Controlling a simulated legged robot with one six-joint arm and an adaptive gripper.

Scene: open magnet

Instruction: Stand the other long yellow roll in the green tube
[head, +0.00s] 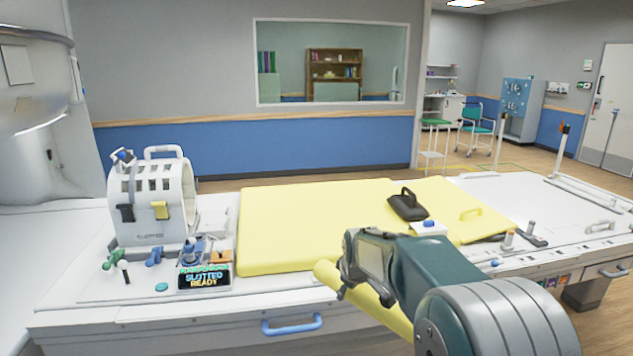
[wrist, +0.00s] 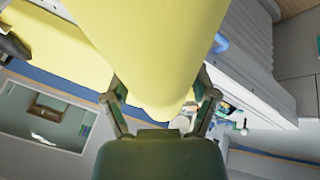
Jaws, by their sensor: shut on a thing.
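My gripper (head: 357,272) is shut on a long yellow roll (head: 392,318), in front of the table's near edge in the head view. One rounded end of the roll points left and up, and the rest slants down to the right, partly hidden behind my arm. In the wrist view the roll (wrist: 155,50) fills the upper middle, between the two fingers of my gripper (wrist: 161,98). I cannot make out a green tube in either view, nor a second long yellow roll.
A white table (head: 80,290) bears a yellow mat (head: 300,225), a white coil housing (head: 150,205), a small display (head: 204,278) and a black pouch (head: 408,205). A blue handle (head: 291,325) juts from its front. The scanner's large ring (head: 35,80) stands at the left.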

